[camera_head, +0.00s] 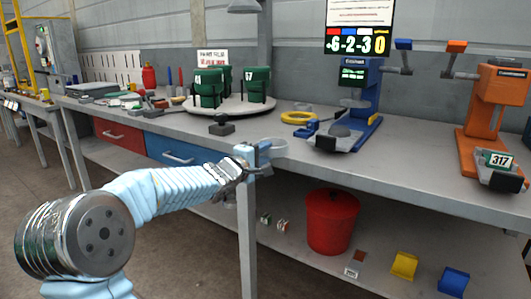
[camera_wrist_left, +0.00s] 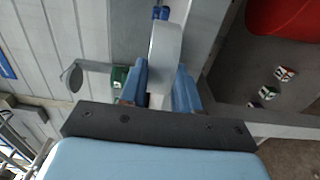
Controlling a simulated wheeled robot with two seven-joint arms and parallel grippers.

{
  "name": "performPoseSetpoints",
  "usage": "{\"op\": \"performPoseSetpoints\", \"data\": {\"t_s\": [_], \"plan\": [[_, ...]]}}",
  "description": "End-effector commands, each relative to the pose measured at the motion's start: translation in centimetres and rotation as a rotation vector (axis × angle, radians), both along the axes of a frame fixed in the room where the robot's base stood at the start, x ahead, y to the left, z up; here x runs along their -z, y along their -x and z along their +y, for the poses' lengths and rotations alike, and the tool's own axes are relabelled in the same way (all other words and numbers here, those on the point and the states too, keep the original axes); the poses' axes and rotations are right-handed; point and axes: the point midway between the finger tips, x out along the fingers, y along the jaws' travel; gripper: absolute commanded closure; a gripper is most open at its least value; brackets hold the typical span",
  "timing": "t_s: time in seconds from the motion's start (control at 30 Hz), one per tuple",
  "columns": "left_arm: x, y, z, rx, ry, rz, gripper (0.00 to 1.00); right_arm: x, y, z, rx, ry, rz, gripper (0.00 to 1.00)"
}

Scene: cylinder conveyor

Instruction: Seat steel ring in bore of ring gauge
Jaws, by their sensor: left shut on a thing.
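My left gripper (camera_head: 262,148) is raised in front of the bench's front edge. Its blue fingers, also in the left wrist view (camera_wrist_left: 160,88), are shut on the pale grey steel ring (camera_head: 273,147). In the left wrist view the ring (camera_wrist_left: 165,52) is seen edge-on and sticks out beyond the fingertips. A yellow ring-shaped piece (camera_head: 299,117) lies on the bench behind the gripper, beside a small blue part. I cannot tell for sure whether it is the ring gauge; no bore shows clearly. My right gripper is not in view.
A blue stand (camera_head: 364,98) and an orange stand (camera_head: 495,100) rise from the bench (camera_head: 410,146). A round turntable (camera_head: 232,108) carries green holders. A dark block (camera_head: 221,126) sits near the front edge. A red bucket (camera_head: 331,222) stands on the lower shelf.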

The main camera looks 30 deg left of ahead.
Motion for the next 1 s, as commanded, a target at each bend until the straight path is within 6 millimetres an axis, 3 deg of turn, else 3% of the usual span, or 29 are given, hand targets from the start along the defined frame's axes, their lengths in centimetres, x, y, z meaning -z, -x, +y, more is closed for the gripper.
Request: {"op": "performPoseSetpoints", "data": {"t_s": [0.27,0.57,0.77,1.0], "plan": [[-3.0,0.0,0.0,0.0,-0.001,0.0,1.0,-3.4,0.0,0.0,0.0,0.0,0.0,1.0],[-2.7,0.2,0.0,-0.001,-0.001,-0.001,1.0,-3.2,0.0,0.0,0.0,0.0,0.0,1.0],[-4.1,2.9,0.3,-0.002,-0.001,-0.001,1.0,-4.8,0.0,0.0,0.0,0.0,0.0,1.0],[-5.1,6.8,0.6,-0.001,-0.002,-0.003,1.0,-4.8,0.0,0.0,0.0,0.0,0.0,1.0]]}}
